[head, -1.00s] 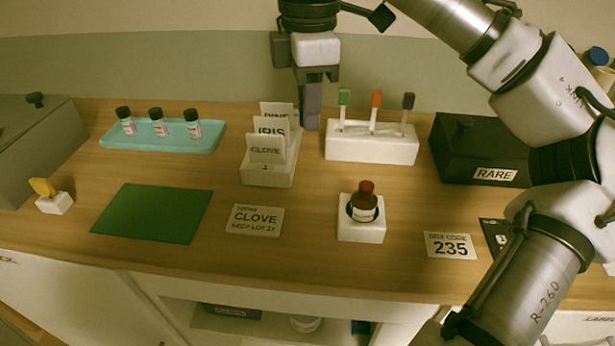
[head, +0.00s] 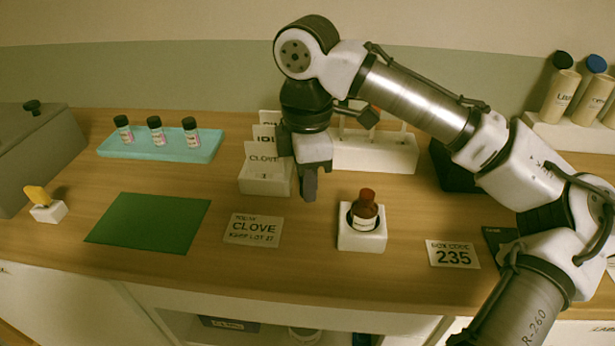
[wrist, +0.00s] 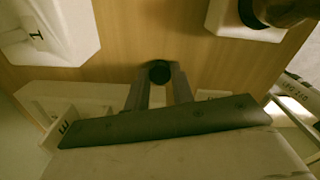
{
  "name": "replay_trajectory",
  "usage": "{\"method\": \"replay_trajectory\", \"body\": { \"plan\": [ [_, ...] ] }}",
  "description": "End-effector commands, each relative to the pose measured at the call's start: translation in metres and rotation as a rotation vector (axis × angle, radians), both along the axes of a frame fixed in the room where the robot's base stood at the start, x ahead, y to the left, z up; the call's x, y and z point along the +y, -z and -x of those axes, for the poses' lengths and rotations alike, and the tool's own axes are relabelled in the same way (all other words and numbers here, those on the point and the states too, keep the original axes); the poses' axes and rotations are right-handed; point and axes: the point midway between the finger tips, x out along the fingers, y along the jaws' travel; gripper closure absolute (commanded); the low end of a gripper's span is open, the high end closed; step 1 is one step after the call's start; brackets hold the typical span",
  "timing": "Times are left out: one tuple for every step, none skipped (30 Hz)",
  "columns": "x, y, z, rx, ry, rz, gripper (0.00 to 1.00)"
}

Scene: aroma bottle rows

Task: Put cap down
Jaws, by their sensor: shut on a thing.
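My gripper (head: 310,192) hangs above the wooden worktop, between the card holder and the bottle stand. In the wrist view its two fingers (wrist: 159,88) are shut on a small round black cap (wrist: 159,72). In the head view the cap cannot be told apart from the dark fingers. A brown bottle (head: 364,211) with a reddish-brown top stands in a white stand (head: 361,240), just right of my gripper. The stand also shows at the top right of the wrist view (wrist: 232,22).
A white card holder (head: 265,185) is just left of my gripper. A white rack (head: 385,155) stands behind it. A CLOVE card (head: 253,229) and a green mat (head: 150,222) lie to the left. A teal tray (head: 208,150) holds small bottles. Bare wood lies in front of my gripper.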

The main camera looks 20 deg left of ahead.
Motion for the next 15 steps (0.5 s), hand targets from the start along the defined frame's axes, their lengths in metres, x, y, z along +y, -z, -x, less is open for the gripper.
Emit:
{"method": "replay_trajectory", "body": {
  "plan": [
    [0.0, 0.0001, 0.0, 0.0, 0.0, 0.0, 0.98],
    [0.0001, 0.0006, 0.0001, 0.0, 0.0, 0.0, 0.98],
    [0.0001, 0.0018, 0.0001, 0.001, -0.001, -0.001, 0.98],
    [0.0001, 0.0028, 0.0, 0.001, -0.001, -0.001, 0.98],
    [0.0, 0.003, -0.0002, 0.0, 0.0, 0.0, 0.74],
    [0.0, 0.0025, -0.0002, 0.0, 0.0, 0.0, 0.69],
    [0.0, 0.0025, -0.0002, 0.0, 0.0, 0.0, 0.65],
    [0.0, 0.0025, -0.0002, 0.0, 0.0, 0.0, 0.61],
    [0.0, 0.0025, -0.0001, 0.0, 0.0, 0.0, 0.56],
    [0.0, 0.0024, -0.0001, 0.0, 0.0, 0.0, 0.54],
    [0.0, 0.0024, -0.0001, 0.0, 0.0, 0.0, 0.54],
    [0.0, 0.0024, -0.0001, 0.0, 0.0, 0.0, 0.54],
    [0.0, 0.0024, -0.0001, 0.0, 0.0, 0.0, 0.54],
    [0.0, 0.0024, -0.0001, 0.0, 0.0, 0.0, 0.54],
    [0.0, 0.0023, -0.0001, 0.0, 0.0, 0.0, 0.54]
  ]
}}
